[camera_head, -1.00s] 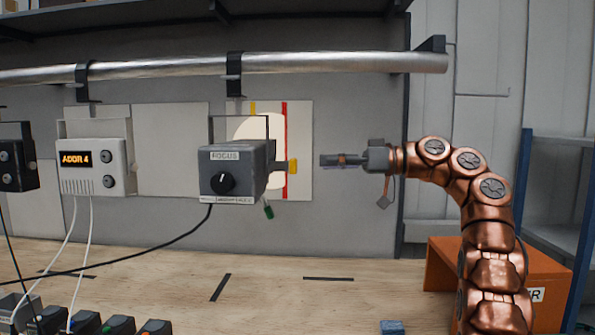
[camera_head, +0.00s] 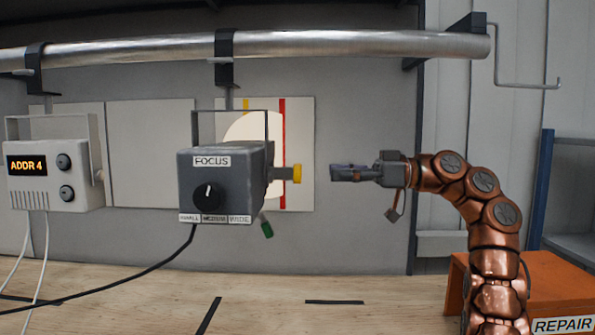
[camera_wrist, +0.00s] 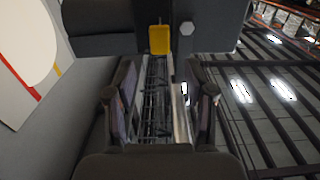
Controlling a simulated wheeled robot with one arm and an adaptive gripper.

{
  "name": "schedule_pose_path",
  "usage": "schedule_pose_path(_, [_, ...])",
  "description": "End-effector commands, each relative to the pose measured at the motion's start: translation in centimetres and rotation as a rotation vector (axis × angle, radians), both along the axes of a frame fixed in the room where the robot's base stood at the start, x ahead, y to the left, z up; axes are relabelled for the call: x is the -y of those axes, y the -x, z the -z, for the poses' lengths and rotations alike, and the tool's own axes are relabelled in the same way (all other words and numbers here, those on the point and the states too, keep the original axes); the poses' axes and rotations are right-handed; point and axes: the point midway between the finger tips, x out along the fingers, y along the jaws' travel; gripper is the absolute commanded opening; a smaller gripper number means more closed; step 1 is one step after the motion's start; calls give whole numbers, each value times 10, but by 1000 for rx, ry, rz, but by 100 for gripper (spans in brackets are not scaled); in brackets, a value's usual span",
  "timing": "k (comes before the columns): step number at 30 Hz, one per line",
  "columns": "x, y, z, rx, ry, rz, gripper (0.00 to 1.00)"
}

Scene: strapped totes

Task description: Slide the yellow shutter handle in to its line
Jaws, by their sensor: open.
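The yellow shutter handle (camera_head: 297,174) sticks out on the right side of the grey FOCUS lamp (camera_head: 225,180), on a short grey stem. In the wrist view the handle (camera_wrist: 160,39) is a small yellow block straight ahead between the fingers. My gripper (camera_head: 335,172) is open and empty to the right of the handle, at nearly its height, with a clear gap. Its two fingers also show in the wrist view (camera_wrist: 162,78). The white panel behind has a red line (camera_head: 282,107) and a yellow line (camera_head: 246,104), with a pale round light patch partly hidden by the lamp.
The lamp hangs from a metal pipe (camera_head: 330,44). A green-tipped part (camera_head: 266,229) hangs below its right side, and a black cable leaves its underside. The white ADDR 4 box (camera_head: 48,176) hangs at left. An orange REPAIR box (camera_head: 545,285) stands at lower right.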

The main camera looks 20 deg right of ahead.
Motion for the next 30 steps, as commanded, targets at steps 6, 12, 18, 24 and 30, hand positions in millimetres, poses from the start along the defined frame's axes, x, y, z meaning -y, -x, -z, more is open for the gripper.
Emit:
schedule_pose_path(6, [-22,-6,2,1,1,-8,54])
schedule_pose_path(12, [-49,-14,2,1,1,-7,54])
schedule_pose_path(18, [-68,-21,1,0,0,-6,54])
schedule_pose_path(24, [-75,-24,1,1,1,-4,54])
schedule_pose_path(30, [-75,-24,0,1,0,-4,54])
